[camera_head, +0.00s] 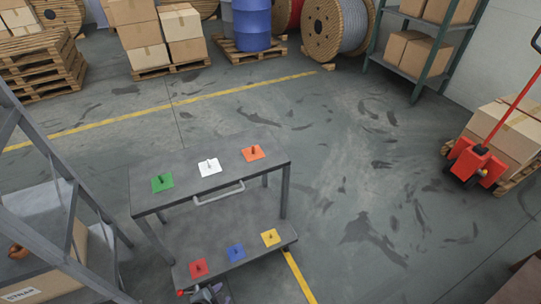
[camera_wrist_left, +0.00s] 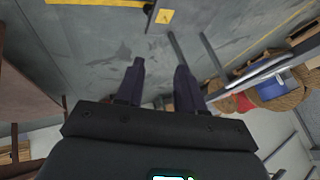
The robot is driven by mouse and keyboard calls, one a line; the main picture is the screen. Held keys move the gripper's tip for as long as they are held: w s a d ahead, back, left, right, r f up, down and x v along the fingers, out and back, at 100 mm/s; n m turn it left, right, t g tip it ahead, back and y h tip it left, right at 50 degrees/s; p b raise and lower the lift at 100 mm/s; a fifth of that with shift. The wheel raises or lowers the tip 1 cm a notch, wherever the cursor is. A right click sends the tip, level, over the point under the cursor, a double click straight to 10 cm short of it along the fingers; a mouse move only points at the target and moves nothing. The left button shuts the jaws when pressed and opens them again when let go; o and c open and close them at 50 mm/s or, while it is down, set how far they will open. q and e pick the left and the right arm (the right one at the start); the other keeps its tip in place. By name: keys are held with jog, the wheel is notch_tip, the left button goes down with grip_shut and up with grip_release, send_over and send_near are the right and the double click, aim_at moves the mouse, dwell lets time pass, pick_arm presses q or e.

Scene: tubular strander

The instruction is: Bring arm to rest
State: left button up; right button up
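My left gripper (camera_head: 207,293) shows at the bottom edge of the head view, in front of the cart's lower shelf. In the left wrist view its two dark fingers (camera_wrist_left: 159,72) stand apart with nothing between them, only floor behind. Most of my left arm is out of the head view. My right gripper is not in view in either picture.
A grey two-level cart (camera_head: 215,188) carries green (camera_head: 162,183), white (camera_head: 209,167) and orange (camera_head: 253,153) plates above. Red, blue and yellow plates lie below. A grey metal frame (camera_head: 70,215) stands left. A red pallet jack (camera_head: 478,160) stands right. Floor between is clear.

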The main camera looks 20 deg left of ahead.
pick_arm(q)
jog(key=s+d+r+n+g, duration=0.3)
jog(key=s+r+n+g, duration=0.15)
jog(key=s+r, duration=0.35)
notch_tip(320, 180, up, 39)
jog(key=w+n+p, duration=0.1)
jog(key=p, duration=3.7)
notch_tip(320, 180, down, 75)
jog(key=b, duration=7.5)
jog(key=shift+t+h, duration=0.35)
jog(key=shift+h, duration=0.05)
jog(key=shift+w+r, duration=0.1)
